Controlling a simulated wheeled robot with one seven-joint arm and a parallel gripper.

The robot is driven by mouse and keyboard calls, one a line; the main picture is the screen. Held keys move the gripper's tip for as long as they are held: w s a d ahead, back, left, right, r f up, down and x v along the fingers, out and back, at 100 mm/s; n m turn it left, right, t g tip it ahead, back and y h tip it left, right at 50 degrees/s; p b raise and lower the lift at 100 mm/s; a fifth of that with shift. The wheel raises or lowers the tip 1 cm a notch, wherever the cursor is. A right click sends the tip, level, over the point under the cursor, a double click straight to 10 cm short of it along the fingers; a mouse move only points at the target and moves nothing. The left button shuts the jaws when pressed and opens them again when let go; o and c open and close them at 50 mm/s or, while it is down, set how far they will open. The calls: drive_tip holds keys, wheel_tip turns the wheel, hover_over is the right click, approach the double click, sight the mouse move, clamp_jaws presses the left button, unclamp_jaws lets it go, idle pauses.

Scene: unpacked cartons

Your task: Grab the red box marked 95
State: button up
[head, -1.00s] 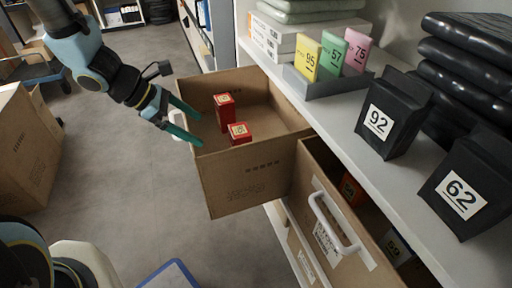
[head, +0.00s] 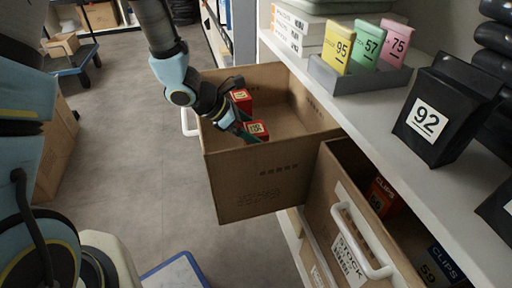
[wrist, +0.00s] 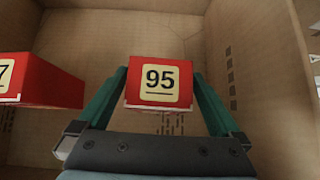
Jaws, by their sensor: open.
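The red box marked 95 (wrist: 160,84) stands inside the open brown carton (head: 245,190), with its marked face toward the wrist camera. It appears to be the nearer red box (head: 257,131) in the head view, where its number is too small to read surely. My gripper (head: 248,128) reaches in over the carton's left side. In the wrist view its two green fingers (wrist: 161,76) are open, one on each side of the 95 box. I cannot tell whether they touch it. A second red box (wrist: 38,82), its number partly cut off to a 7, stands left of the left finger.
The carton walls rise around the boxes; its floor beyond them is bare. A second carton (head: 325,205) with a white handle stands at the right. The shelf (head: 375,125) above holds a grey tray (head: 362,78) of coloured boxes and a black box marked 92 (head: 430,118).

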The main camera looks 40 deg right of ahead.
drive_tip(key=x, duration=0.3)
drive_tip(key=shift+f, duration=0.15)
drive_tip(key=c, duration=1.4)
drive_tip(key=shift+o, duration=0.2)
